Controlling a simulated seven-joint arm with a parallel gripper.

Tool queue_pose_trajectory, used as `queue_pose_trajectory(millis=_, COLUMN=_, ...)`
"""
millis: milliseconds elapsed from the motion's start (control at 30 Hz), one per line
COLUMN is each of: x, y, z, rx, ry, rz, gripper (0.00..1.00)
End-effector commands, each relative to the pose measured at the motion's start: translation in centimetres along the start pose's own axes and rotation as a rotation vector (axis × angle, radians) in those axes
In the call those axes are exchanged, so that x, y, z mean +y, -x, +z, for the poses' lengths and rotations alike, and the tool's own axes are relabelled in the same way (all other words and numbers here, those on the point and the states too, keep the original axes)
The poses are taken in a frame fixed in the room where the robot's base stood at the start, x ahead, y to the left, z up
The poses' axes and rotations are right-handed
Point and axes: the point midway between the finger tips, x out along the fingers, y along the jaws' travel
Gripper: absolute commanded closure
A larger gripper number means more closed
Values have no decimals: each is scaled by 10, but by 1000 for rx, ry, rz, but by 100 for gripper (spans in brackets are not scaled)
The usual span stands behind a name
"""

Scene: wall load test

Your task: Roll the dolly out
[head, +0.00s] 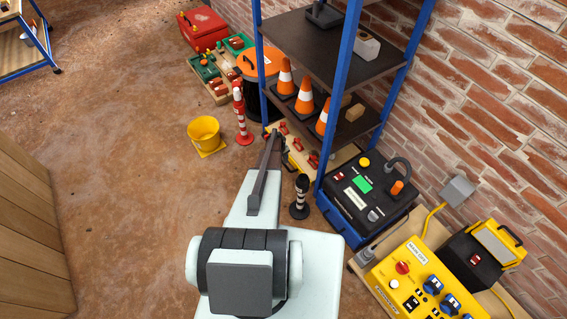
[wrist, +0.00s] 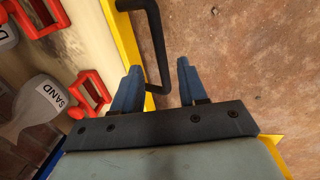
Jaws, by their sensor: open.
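The dolly is a pale wooden deck with a yellow edge (wrist: 109,15), at the upper left in the wrist view. Red frames and a grey bag marked SAND (wrist: 40,103) lie on it. A black bar handle (wrist: 154,38) stands out from its yellow edge. My gripper (wrist: 159,66) is open. Its two blue fingers are on either side of the handle's lower part; whether either touches it, I cannot tell. In the head view the deck (head: 342,157) shows under the blue-framed shelf, partly hidden by my arm.
A black-and-white post (head: 300,197) stands right of my arm, and a red-and-white post (head: 241,113) beyond it. A yellow bucket (head: 204,132) is on the floor to the left. Shelf uprights and a blue-black box (head: 365,195) crowd the right. Open floor lies left.

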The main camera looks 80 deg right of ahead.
Motion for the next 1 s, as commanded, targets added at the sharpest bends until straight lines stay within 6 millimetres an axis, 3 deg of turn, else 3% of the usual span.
queue_pose_trajectory(millis=100, x=0, y=-21, z=-1, rx=-1, ry=0, rz=-1, gripper=58)
queue_pose_trajectory(millis=300, x=0, y=-39, z=0, rx=-1, ry=-1, rz=0, gripper=58)
queue_pose_trajectory(millis=733, x=0, y=-44, z=0, rx=0, ry=-1, rz=0, gripper=58)
queue_pose_trajectory(millis=1000, x=0, y=-44, z=0, rx=0, ry=-1, rz=0, gripper=83)
